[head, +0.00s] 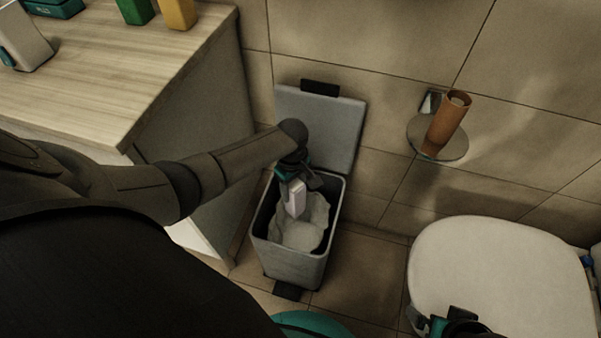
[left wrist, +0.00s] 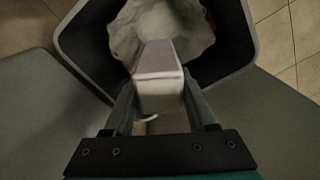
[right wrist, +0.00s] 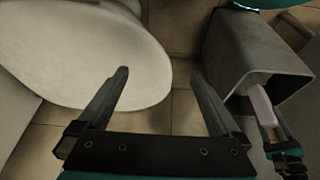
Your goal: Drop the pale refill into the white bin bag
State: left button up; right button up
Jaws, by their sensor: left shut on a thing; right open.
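The pale refill (head: 295,199) is a small whitish block. My left gripper (head: 297,184) is shut on it and holds it over the open mouth of the grey bin (head: 291,262). In the left wrist view the refill (left wrist: 159,75) sits between the two fingers, in front of the bag. The white bin bag (head: 303,231) lies crumpled inside the bin, and it also shows in the left wrist view (left wrist: 190,22). My right gripper (right wrist: 160,90) is open and empty, near the toilet. The refill (right wrist: 262,104) also shows at the bin mouth in the right wrist view.
The bin's lid (head: 325,125) stands open against the tiled wall. A wooden counter (head: 120,75) with bottles is at the left. A white toilet (head: 490,270) is at the right. A brown tube (head: 447,125) is on a wall holder above the floor.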

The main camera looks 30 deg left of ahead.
pick_arm(q)
jog(key=shift+f+b, duration=0.45)
jog(key=shift+f, duration=0.1)
jog(key=shift+f+b, duration=0.25)
jog(key=shift+b, duration=0.05)
notch_tip(320, 180, down, 2)
jog(key=shift+f+b, duration=0.1)
jog(key=shift+b, duration=1.15)
jog(key=shift+f, duration=0.15)
pick_arm(e)
jog(key=w+a+r+t+y, duration=0.2)
jog(key=w+a+r+t, duration=0.1)
jog(key=w+a+t, duration=0.1)
jog(key=shift+w+a+r+n+t, duration=0.3)
jog(key=shift+a+r+t, duration=0.1)
jog(key=shift+a+t, duration=0.3)
pick_arm(q)
jog(key=o, duration=1.4)
jog(key=shift+o, duration=0.2)
pick_arm(e)
jog(key=shift+s+d, duration=0.1)
